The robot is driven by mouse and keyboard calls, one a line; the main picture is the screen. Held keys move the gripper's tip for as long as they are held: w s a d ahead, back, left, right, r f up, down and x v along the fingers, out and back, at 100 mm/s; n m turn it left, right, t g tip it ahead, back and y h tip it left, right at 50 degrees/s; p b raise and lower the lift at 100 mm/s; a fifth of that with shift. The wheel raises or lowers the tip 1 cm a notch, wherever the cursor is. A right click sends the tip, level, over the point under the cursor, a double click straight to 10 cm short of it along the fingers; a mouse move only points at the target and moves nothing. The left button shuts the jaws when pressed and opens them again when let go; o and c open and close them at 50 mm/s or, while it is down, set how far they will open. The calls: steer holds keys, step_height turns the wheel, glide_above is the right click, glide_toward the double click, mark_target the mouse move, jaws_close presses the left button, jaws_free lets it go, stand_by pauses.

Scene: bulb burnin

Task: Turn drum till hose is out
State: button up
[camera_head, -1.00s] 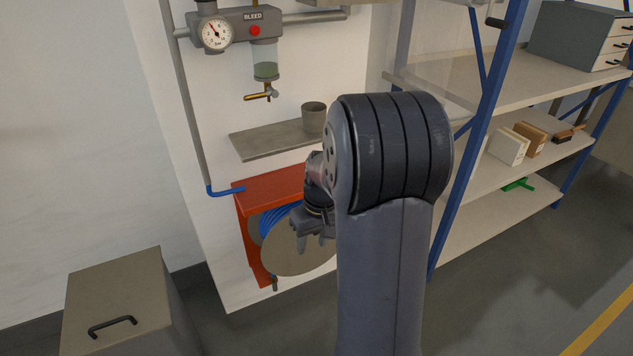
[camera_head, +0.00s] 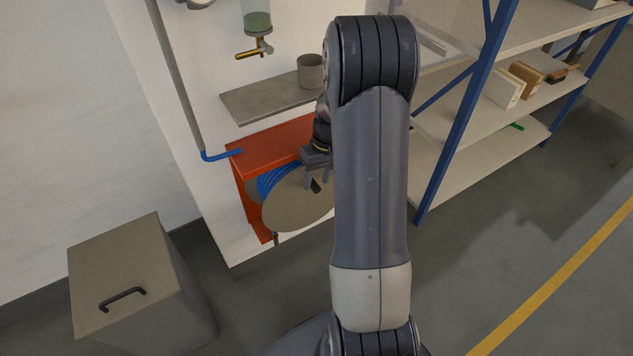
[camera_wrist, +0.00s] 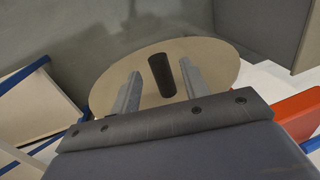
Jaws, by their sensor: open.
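The hose drum has a round tan side disc (camera_head: 285,208) with blue hose (camera_head: 268,182) wound behind it, under a red bracket (camera_head: 262,150) on the wall panel. A small dark hose end (camera_head: 276,238) hangs just below the drum. A black crank handle (camera_wrist: 162,76) sticks out from the disc in the wrist view. My gripper (camera_head: 318,180) is at the disc's upper right. In the wrist view my gripper (camera_wrist: 159,72) is open, with one finger on each side of the handle and a visible gap at each. My arm hides the drum's right edge.
A tan bin (camera_head: 115,265) with a black handle stands at the left. A grey wall shelf (camera_head: 265,100) with a cup (camera_head: 310,72) is above the bracket. A blue-framed rack (camera_head: 465,110) stands to the right. Floor (camera_head: 500,265) at the right is clear.

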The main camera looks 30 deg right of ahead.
steer(key=shift+a+f, duration=0.2)
steer(key=shift+f, duration=0.5)
steer(key=shift+c, duration=0.4)
jaws_close()
